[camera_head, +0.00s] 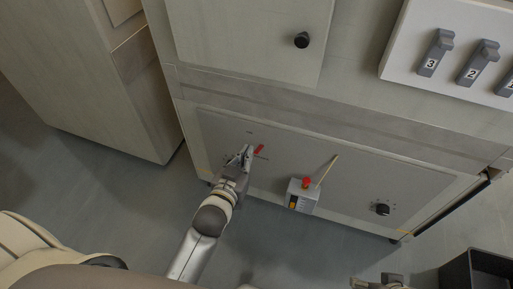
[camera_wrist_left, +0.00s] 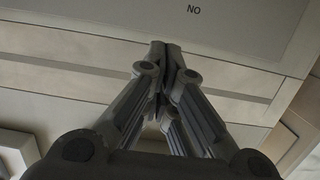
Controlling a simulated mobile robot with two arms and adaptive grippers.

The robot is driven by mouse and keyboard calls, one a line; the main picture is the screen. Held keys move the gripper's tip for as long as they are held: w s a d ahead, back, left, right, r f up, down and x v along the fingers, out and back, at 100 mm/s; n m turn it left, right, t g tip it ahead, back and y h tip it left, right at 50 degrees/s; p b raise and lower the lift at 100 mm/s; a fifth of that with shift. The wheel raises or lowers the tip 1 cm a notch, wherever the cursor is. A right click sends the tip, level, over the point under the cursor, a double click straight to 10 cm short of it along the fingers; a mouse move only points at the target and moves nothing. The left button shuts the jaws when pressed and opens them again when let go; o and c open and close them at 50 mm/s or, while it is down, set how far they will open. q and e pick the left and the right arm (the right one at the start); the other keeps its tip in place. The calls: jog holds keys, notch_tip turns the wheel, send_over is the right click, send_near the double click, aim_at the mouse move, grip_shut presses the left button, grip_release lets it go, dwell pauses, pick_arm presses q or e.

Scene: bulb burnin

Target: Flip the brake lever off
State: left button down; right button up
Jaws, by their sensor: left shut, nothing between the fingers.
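A small red lever (camera_head: 259,149) sits on the grey lower panel (camera_head: 350,190) of the cabinet in the head view. It appears to be the brake lever and points up to the right. My left gripper (camera_head: 247,150) is shut and empty, with its fingertips just left of the lever; whether they touch it I cannot tell. In the left wrist view the closed fingertips (camera_wrist_left: 166,46) meet in front of the panel, and the lever does not show. Part of what seems to be my right gripper (camera_head: 376,282) shows at the bottom edge, its fingers unclear.
A grey box with a red button (camera_head: 306,183) is right of the lever, with a thin tan rod beside it. A black knob (camera_head: 382,209) is at the panel's right. Numbered switches (camera_head: 436,52) are at the upper right. A dark bin (camera_head: 478,268) stands on the floor.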

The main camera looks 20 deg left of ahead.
pick_arm(q)
jog(key=b, duration=0.3)
send_over(256, 153)
jog(key=w, duration=0.1)
jog(key=shift+w+f, duration=0.1)
jog(key=shift+f, duration=0.85)
jog(key=shift+w+f, duration=0.15)
jog(key=shift+w, duration=0.25)
jog(key=s+f, duration=0.1)
jog(key=s+f+b, duration=0.1)
jog(key=f, duration=0.1)
jog(key=shift+s+f, duration=0.1)
pick_arm(e)
jog(key=w+a+r+t+y, duration=0.1)
jog(key=w+a+r+t, duration=0.1)
jog(key=w, duration=0.5)
jog(key=w+a+r+t+y, duration=0.1)
jog(key=w+a+r+t, duration=0.2)
jog(key=w+r+t, duration=0.2)
jog(key=shift+w+r+t+y, duration=0.3)
jog(key=shift+w+t, duration=0.8)
jog(key=shift+w, duration=0.05)
jog(key=shift+w, duration=0.1)
